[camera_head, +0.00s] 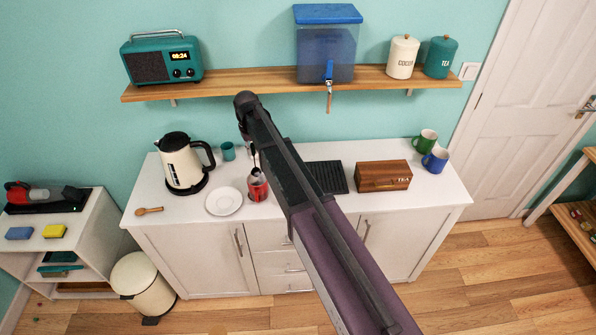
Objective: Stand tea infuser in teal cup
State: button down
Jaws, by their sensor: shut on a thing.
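The teal cup (228,152) stands upright on the white counter, to the right of the kettle, and nothing is seen sticking out of it. My gripper (255,171) is small and dark in this view, partly hidden by my arm, just above the mouth of a red mug. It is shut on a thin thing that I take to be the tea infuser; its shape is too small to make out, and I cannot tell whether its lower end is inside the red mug. The teal cup is behind and to the left of my gripper, apart from it.
The red mug (257,190) stands beside a white plate (224,201). A cream kettle (183,165) stands left of the teal cup. A black drainer (328,177), a wooden box (384,176) and green (426,141) and blue (435,160) mugs are to the right. A shelf (240,84) hangs above.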

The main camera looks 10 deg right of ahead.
jog(key=shift+r+p, duration=0.35)
jog(key=shift+r, duration=0.25)
jog(key=shift+f+b, duration=0.95)
jog(key=shift+f, duration=0.05)
jog(key=shift+a, duration=0.15)
